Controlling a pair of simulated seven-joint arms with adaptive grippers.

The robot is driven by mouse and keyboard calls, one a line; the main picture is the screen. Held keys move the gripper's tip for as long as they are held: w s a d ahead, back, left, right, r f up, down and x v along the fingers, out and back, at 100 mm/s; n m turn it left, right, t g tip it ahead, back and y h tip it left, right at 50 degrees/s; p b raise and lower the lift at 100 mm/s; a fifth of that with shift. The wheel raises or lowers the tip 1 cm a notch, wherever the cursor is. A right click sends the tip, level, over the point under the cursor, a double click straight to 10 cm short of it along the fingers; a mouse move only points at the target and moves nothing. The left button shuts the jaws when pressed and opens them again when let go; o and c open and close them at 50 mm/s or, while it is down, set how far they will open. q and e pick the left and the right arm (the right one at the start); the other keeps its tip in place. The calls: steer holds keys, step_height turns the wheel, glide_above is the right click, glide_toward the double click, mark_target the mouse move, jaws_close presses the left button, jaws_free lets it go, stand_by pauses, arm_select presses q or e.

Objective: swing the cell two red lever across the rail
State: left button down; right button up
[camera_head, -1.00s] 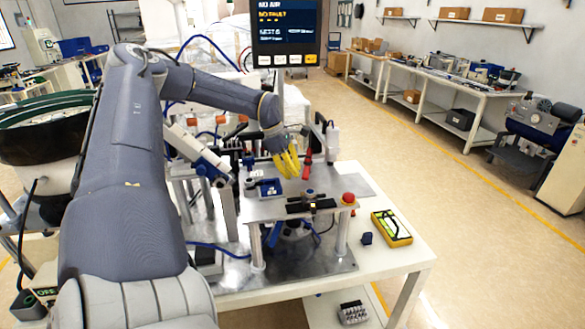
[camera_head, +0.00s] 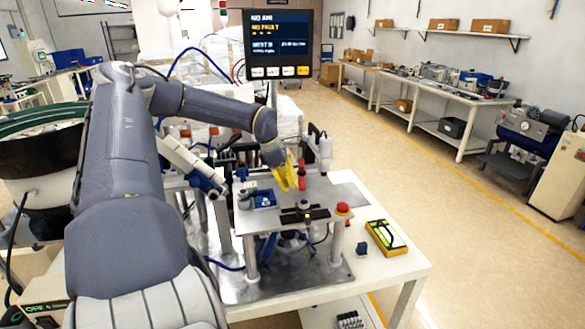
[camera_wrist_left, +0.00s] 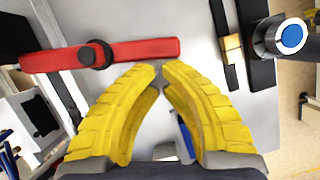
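The red lever (camera_head: 302,180) stands on the metal plate of the fixture in the head view. In the left wrist view the red lever (camera_wrist_left: 140,51) lies across the upper left, with a black round pivot (camera_wrist_left: 95,54) on it. My left gripper (camera_head: 291,186) has yellow fingers and is just left of the lever in the head view. In the left wrist view its fingertips (camera_wrist_left: 159,68) come together just below the lever's right end, with nothing seen between them. I cannot tell whether they touch it. My right gripper is out of view.
The metal plate (camera_head: 265,221) carries a blue part (camera_head: 264,198) and a red button (camera_head: 343,208). A white cylinder unit (camera_head: 325,150) stands behind the lever. A yellow handheld device (camera_head: 386,238) lies on the white table's right side. A dark screen (camera_head: 279,43) hangs above.

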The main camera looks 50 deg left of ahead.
arm_select(q)
steer(key=shift+w+d, duration=0.25)
steer(key=shift+d, duration=0.3)
steer(key=shift+a, duration=0.15)
